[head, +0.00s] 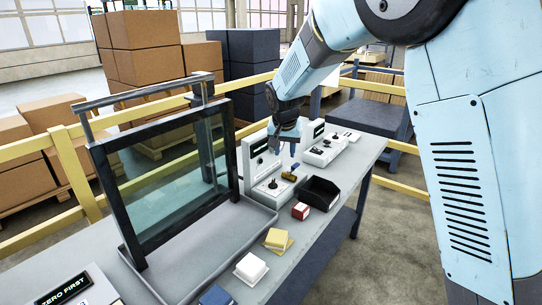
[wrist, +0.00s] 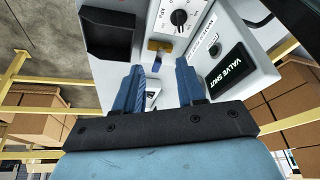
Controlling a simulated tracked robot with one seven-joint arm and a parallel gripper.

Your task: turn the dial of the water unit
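The unit under my gripper is a pale grey box with an upright sign (head: 258,147) and a sloping top. In the wrist view its sign reads VALVE SHUT (wrist: 228,68), and a small label beside it is hard to read. A round black dial (wrist: 180,16) with a white pointer mark sits on a scaled plate beyond the fingertips; it also shows as a dark knob (head: 272,184) in the head view. A brass-coloured piece (wrist: 159,45) lies nearer the fingers. My gripper (wrist: 162,70) is open, its blue fingers apart, above the unit and not on the dial.
A black open bin (wrist: 112,40) stands beside the unit. A second similar unit (head: 323,150) stands farther back. A dark-framed glass panel (head: 165,170) stands in a tray at left. Small boxes, including a red one (head: 300,211), line the front edge.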

